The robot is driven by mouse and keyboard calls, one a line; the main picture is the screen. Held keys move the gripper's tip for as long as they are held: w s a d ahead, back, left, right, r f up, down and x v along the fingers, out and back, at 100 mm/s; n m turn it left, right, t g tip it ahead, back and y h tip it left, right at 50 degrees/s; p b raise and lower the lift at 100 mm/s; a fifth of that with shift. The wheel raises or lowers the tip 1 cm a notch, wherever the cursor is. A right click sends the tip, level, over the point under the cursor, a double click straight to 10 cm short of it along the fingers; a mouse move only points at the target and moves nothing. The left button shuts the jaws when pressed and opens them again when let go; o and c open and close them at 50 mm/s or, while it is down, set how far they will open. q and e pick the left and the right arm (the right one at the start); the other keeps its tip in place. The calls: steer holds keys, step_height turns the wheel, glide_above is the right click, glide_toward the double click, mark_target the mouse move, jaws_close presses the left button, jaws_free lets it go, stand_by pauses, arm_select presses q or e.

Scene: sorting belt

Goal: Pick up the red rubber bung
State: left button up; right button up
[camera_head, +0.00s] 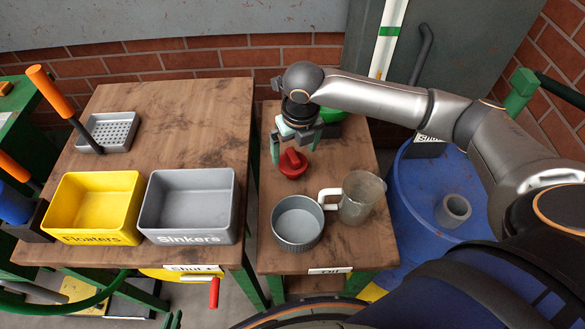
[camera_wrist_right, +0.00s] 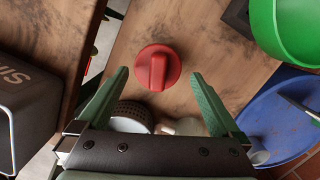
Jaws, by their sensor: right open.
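The red rubber bung (camera_head: 292,164) stands on the small wooden table, a round disc with a raised ridge across its top. In the right wrist view the bung (camera_wrist_right: 158,68) shows between and just beyond the green fingertips. My right gripper (camera_head: 295,148) is open and empty, pointing down above and just behind the bung in the head view. It appears apart from the bung; the exact height is hard to tell. My left gripper is not in view.
A grey round pot (camera_head: 298,223) and a clear jug (camera_head: 360,198) stand in front of the bung. A green bowl (camera_wrist_right: 290,30) is close by. A yellow bin (camera_head: 95,207) and a grey bin (camera_head: 188,206) sit on the left table. A blue drum (camera_head: 425,200) stands right.

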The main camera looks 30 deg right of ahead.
steer(key=shift+w+a+f, duration=0.1)
steer(key=shift+w+f, duration=0.15)
steer(key=shift+f, duration=1.15)
steer(key=shift+w+a+f, duration=0.1)
steer(key=shift+w+f, duration=0.1)
steer(key=shift+f, duration=1.15)
steer(key=shift+c, duration=0.2)
steer(key=shift+d, duration=0.1)
steer(key=c, duration=1.1)
